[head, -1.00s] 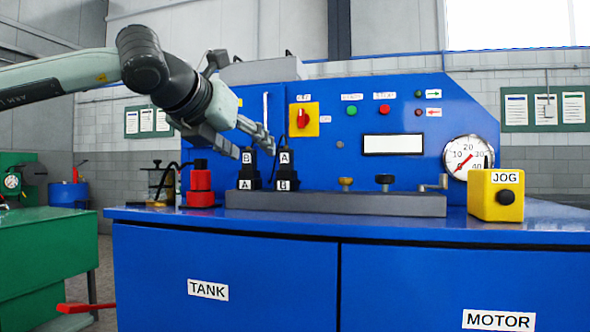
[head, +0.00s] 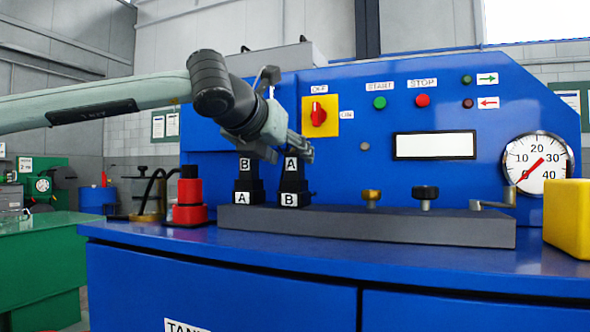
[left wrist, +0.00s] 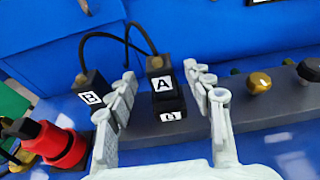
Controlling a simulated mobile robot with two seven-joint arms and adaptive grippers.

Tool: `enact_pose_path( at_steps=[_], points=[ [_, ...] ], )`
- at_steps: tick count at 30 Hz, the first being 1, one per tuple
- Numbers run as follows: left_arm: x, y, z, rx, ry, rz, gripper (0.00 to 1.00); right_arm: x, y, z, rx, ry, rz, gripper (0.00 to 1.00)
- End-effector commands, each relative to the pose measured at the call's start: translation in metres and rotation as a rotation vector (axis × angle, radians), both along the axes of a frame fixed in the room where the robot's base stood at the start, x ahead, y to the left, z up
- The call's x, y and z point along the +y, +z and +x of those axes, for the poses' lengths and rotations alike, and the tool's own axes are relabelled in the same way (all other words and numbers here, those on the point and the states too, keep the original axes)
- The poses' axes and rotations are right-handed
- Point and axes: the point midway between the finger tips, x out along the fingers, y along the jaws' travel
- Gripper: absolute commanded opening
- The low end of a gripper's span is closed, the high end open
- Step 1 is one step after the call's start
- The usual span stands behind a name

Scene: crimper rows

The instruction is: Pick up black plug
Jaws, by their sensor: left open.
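Two black plugs stand upright on black labelled sockets on a grey bar (head: 400,225). The right plug (head: 292,178), marked A, is above a socket (head: 290,199) marked B. The left plug (head: 244,180), marked B, is above a socket (head: 243,197) marked A. My left gripper (head: 300,150) is open at the top of the plug marked A. In the left wrist view, this plug (left wrist: 160,80) shows between the two spread fingers of my gripper (left wrist: 163,78), with gaps at both sides. The plug marked B (left wrist: 89,95) is left of the left finger. My right gripper is not in view.
A red and black fitting (head: 190,202) stands left of the bar. A brass knob (head: 371,196) and a black knob (head: 425,196) are on the bar to the right. The blue panel (head: 350,170) rises behind. A yellow box (head: 568,218) stands at the right.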

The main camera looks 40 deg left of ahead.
Motion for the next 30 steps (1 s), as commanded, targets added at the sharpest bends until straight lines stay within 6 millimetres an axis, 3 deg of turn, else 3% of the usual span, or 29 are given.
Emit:
enact_pose_path(
  at_steps=[6,15,27,30],
  points=[
    [0.006,-0.012,0.027,0.003,0.002,-0.002,0.52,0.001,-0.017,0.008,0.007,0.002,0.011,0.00],
    [0.007,-0.014,0.032,0.000,-0.001,-0.001,0.52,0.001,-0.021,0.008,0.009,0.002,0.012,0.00],
    [0.007,-0.013,0.031,0.001,-0.001,-0.001,0.02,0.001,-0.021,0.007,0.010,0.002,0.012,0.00],
    [0.007,-0.013,0.032,-0.001,0.000,-0.002,0.00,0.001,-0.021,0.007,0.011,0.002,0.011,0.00]
  ],
)
